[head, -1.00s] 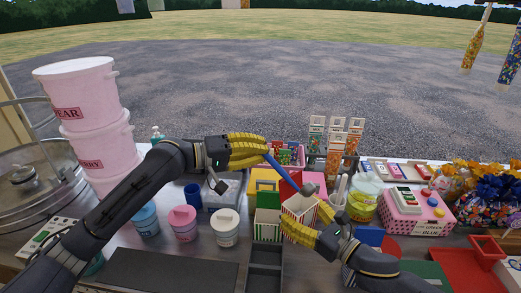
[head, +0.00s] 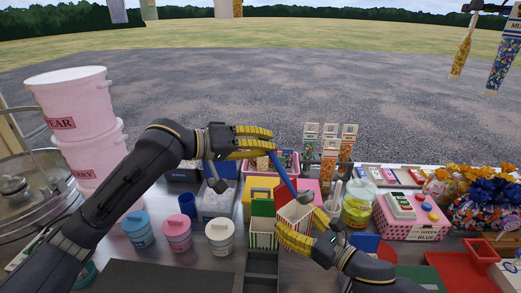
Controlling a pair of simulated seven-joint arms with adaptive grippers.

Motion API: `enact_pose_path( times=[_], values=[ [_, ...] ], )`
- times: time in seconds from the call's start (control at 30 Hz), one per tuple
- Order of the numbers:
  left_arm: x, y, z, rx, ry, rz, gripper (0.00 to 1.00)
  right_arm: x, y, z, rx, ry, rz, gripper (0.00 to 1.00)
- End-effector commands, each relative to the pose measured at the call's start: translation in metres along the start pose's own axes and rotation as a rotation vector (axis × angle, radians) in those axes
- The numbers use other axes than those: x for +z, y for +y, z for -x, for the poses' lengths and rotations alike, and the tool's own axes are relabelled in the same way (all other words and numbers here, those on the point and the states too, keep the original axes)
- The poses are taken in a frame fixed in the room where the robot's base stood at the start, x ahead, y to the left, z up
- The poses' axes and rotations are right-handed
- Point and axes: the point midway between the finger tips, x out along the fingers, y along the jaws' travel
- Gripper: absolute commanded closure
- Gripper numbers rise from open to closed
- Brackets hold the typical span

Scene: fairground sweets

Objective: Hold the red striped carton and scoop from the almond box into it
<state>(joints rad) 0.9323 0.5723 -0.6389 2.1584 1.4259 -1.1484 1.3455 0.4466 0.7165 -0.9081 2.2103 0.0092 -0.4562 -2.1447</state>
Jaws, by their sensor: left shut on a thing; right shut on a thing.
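My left gripper (head: 268,143) is shut on the blue handle of the scoop (head: 281,174), which slants down to the right. The scoop's lower end is at the mouth of the red striped carton (head: 291,217); whether it is inside or just above, and whether it carries anything, I cannot tell. My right gripper (head: 301,231) is shut on this carton from the front right and hides part of it. The carton looks slightly tilted. I cannot tell which container is the almond box.
A green striped carton (head: 263,234) stands just left of the red one. Lidded tubs, blue (head: 137,229), pink (head: 177,233) and white (head: 220,236), stand further left. A glass jar (head: 357,205) and a pink spotted box (head: 412,224) are on the right.

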Motion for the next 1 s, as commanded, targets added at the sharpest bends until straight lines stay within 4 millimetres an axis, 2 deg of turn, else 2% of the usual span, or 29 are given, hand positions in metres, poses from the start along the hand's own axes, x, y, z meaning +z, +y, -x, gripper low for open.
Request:
enact_pose_path(
  times=[0.33, 0.5, 0.7, 1.0],
  values=[
    [0.001, 0.046, -0.002, -0.102, -0.003, -0.264, 1.0, 0.0, 0.0, 0.0, 0.0, 0.0, 0.0, 0.48],
    [0.008, 0.064, -0.004, -0.158, -0.006, -0.397, 1.0, 0.0, 0.0, 0.0, 0.0, -0.001, 0.0, 0.48],
    [0.017, 0.085, -0.008, -0.216, -0.009, -0.542, 1.0, 0.0, 0.0, 0.0, 0.0, 0.0, 0.0, 0.48],
    [0.025, 0.105, -0.013, -0.278, -0.013, -0.691, 1.0, 0.0, 0.0, 0.0, 0.0, 0.0, 0.0, 0.48]
  ],
)
